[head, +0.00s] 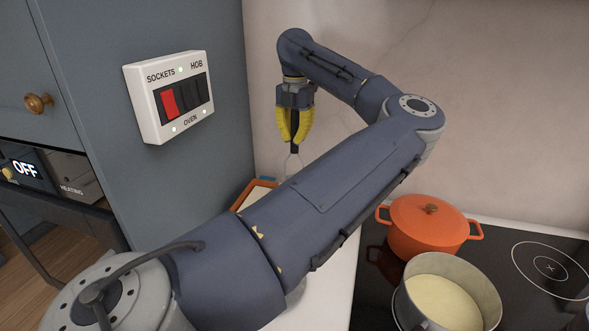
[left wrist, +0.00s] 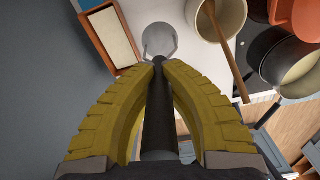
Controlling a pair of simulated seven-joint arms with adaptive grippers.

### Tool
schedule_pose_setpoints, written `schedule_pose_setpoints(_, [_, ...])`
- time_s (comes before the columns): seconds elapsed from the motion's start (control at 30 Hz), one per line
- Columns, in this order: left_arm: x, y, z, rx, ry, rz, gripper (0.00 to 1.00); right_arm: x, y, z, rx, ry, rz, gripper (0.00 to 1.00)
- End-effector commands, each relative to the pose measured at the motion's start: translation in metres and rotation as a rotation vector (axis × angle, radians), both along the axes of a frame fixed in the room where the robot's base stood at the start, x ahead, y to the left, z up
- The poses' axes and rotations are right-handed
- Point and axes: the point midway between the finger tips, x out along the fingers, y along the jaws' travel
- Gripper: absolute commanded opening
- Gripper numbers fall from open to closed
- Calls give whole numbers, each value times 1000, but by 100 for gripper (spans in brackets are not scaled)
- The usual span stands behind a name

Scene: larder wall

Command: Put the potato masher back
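My left gripper (head: 294,138) has yellow fingers and points down beside the back wall. It is shut on the dark handle of the potato masher (head: 294,161), whose metal lower part hangs below it, partly hidden by my arm in the head view. In the left wrist view, the left gripper (left wrist: 158,68) closes around the black handle, and the masher's round metal head (left wrist: 159,38) shows beyond the fingertips. A cream crock (left wrist: 205,22) with a wooden spoon (left wrist: 232,58) stands to the right of the masher head, apart from it. My right gripper is not in view.
A wooden-framed tray with a pale block (left wrist: 113,36) lies left of the masher head. An orange lidded pot (head: 425,226) and a pan of pale food (head: 448,303) stand on the black hob. A switch panel (head: 170,95) is on the blue cabinet side. My arm hides much of the worktop.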

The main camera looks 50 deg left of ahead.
Motion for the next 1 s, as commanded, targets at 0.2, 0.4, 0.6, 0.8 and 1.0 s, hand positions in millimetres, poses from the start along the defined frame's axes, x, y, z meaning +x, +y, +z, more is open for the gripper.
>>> schedule_pose_setpoints(0.2, [-1,0,-49,2,6,2,0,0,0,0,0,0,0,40])
schedule_pose_setpoints(0.4, [-1,0,-84,2,4,2,0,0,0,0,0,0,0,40])
schedule_pose_setpoints(0.6, [0,0,-101,1,-1,1,0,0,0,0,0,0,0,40])
schedule_pose_setpoints(0.8, [0,0,-106,1,0,1,0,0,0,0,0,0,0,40])
schedule_pose_setpoints(1.0, [-1,0,-124,0,2,1,0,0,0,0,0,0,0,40])
